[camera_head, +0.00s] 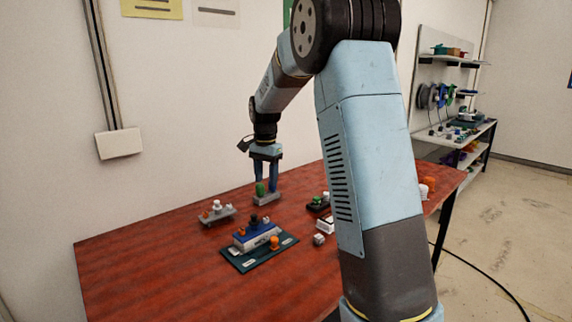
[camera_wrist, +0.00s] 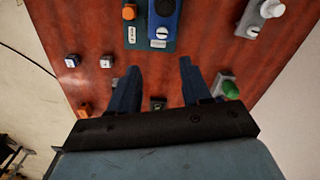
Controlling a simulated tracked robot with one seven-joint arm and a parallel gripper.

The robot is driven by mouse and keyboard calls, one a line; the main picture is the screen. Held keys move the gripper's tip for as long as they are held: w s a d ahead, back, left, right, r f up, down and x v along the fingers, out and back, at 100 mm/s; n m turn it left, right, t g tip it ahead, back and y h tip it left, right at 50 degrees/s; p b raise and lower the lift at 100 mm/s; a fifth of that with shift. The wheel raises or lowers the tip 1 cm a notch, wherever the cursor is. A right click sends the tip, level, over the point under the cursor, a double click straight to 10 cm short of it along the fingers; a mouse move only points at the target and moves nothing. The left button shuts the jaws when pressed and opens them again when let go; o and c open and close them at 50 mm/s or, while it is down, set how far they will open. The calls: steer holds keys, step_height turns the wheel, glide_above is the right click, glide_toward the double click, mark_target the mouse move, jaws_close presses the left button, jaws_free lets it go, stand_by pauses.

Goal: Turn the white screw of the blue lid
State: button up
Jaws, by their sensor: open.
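The blue lid (camera_head: 258,235) sits on a dark green base (camera_head: 244,263) near the middle of the red table. In the wrist view the blue lid (camera_wrist: 165,20) is cut off by the top edge. In the head view I cannot pick out the white screw. My gripper (camera_head: 266,189) is open, pointing down behind the lid, beside a green knob. Its fingers (camera_wrist: 158,67) are apart with nothing between them, short of the lid.
The green knob (camera_wrist: 231,90) on a grey block is near my right finger in the wrist view. A grey plate with a white knob (camera_head: 217,205) stands left. Orange knob (camera_head: 274,242) is on the green base. Small blocks (camera_head: 319,239) lie right. The table's front left is clear.

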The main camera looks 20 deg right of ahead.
steer(key=s+r+n+t, duration=0.1)
steer(key=s+r+n, duration=0.1)
steer(key=s+r, duration=0.3)
steer(key=s+r+n+t, duration=0.1)
steer(key=s+r, duration=0.3)
steer(key=s, duration=0.8)
steer(key=shift+d+r+n+t, duration=0.3)
steer(key=shift+r+n, duration=0.1)
steer(key=shift+n, duration=0.4)
steer(key=shift+s, duration=0.1)
steer(key=s+f+n+t, duration=0.1)
steer(key=s+n+t, duration=0.2)
steer(key=s, duration=1.7)
steer(key=shift+s+f+n, duration=0.15)
steer(key=shift+n, duration=1.15)
steer(key=shift+a, duration=0.1)
